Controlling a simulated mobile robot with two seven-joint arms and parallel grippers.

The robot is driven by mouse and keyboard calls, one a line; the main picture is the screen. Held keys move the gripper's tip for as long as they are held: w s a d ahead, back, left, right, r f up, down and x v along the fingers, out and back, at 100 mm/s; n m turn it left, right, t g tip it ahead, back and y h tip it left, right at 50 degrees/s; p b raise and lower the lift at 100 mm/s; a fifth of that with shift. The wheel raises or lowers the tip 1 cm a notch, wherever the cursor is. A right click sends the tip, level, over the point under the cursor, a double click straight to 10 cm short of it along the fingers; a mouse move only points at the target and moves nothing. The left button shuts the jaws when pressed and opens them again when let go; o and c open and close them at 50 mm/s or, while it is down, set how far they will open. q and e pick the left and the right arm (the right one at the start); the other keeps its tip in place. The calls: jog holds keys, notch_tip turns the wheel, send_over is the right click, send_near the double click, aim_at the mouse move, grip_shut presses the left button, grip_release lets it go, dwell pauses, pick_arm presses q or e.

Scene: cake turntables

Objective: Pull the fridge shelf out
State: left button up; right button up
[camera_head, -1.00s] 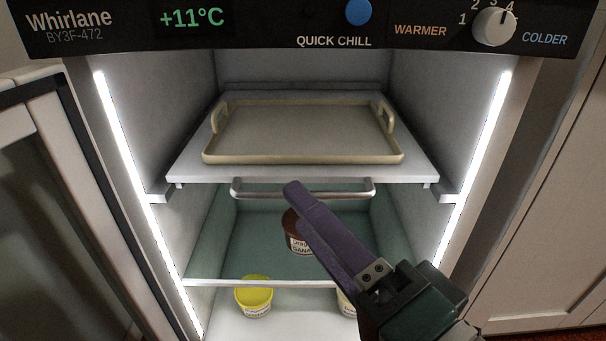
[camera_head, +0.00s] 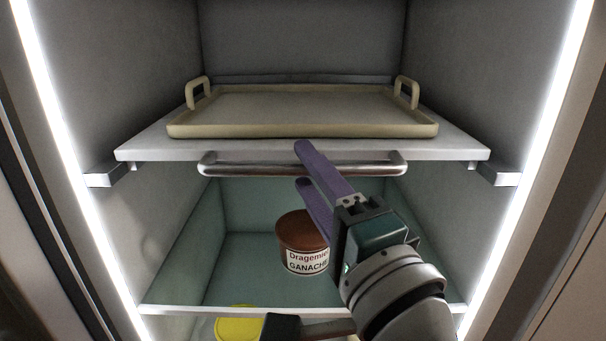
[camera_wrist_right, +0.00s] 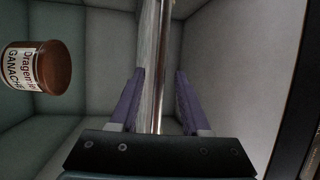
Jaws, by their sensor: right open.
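The white fridge shelf (camera_head: 150,146) sits level in the upper part of the fridge, with a metal bar handle (camera_head: 240,169) along its front edge. My right gripper (camera_head: 304,167) is open at the handle, right of its middle in the head view. One purple finger is above the bar and the other below it. In the right wrist view, the bar (camera_wrist_right: 159,90) runs between the two open fingers (camera_wrist_right: 160,74), with gaps on both sides.
A beige tray (camera_head: 300,131) with two upright handles rests on the shelf. Below, a brown-lidded ganache tub (camera_head: 302,246) stands in a green-walled compartment. A yellow lid (camera_head: 238,327) shows lower down. Fridge side walls with light strips (camera_head: 552,115) flank the shelf.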

jog(key=shift+x, duration=0.85)
grip_shut()
dwell(0.8)
